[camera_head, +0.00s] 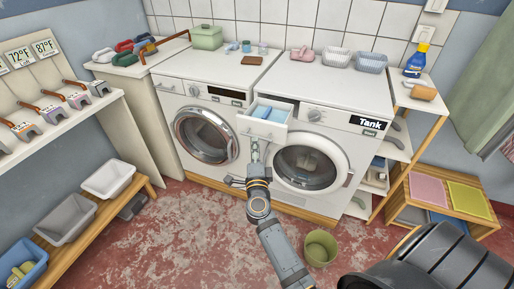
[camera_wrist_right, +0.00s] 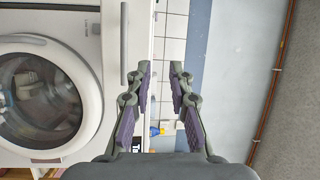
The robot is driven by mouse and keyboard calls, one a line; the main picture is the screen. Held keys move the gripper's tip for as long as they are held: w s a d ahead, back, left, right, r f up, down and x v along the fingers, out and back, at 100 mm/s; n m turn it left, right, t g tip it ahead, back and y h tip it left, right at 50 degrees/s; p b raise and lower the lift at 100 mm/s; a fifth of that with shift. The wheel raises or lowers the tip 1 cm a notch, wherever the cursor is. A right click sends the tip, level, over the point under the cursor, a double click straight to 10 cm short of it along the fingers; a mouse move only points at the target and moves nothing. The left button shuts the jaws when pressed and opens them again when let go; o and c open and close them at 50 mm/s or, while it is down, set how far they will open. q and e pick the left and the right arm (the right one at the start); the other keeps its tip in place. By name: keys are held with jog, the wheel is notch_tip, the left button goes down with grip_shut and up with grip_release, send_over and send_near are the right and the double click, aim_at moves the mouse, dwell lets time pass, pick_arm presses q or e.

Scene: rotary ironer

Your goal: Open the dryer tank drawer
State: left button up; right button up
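The dryer with the "Tank" label (camera_head: 370,123) has a round door (camera_head: 308,168). At its upper left a white drawer (camera_head: 268,118) sticks out, with light blue inside. My right gripper (camera_head: 257,150) is just in front of and below the drawer front. In the right wrist view my right gripper (camera_wrist_right: 160,75) is open with nothing between its fingers. That view is turned sideways: the round door (camera_wrist_right: 45,95) is at left, and a bar handle (camera_wrist_right: 124,30) lies beyond and left of the fingers. Whether the fingers touch the drawer is unclear. My left gripper is not in view.
A second washer (camera_head: 205,135) stands at left, with a green box (camera_head: 207,37) on top. Baskets (camera_head: 370,62) sit on the dryer. A shelf with a blue bottle (camera_head: 416,62) is at right. A green bin (camera_head: 320,248) stands on the floor.

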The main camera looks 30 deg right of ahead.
jog(key=shift+s+a, duration=0.2)
jog(key=shift+s, duration=0.2)
jog(key=shift+w+f, duration=0.1)
dwell(0.4)
